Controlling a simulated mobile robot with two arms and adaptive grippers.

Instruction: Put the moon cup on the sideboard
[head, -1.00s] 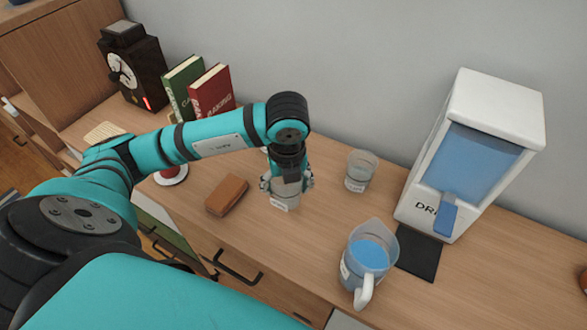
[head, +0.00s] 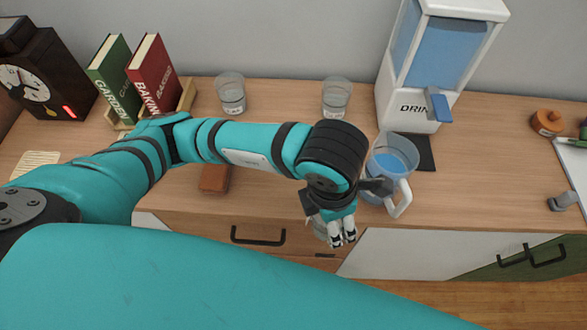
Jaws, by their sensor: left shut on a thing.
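My left gripper (head: 338,236) is shut on a clear cup (head: 320,230), mostly hidden behind the fingers. It is at the front edge of the sideboard (head: 270,130), just left of and in front of the jug. Whether the cup touches anything cannot be told, and its label is out of sight, so I cannot confirm that it is the moon cup. Two more clear cups with small labels stand upright at the back of the sideboard, one near the books (head: 230,92) and one beside the dispenser (head: 336,97). My right gripper is out of view.
A jug of blue liquid (head: 391,160) stands close to my gripper. The drink dispenser (head: 441,55) is behind it. A brown block (head: 214,180), books (head: 155,72) and a dark clock machine (head: 40,75) are to the left.

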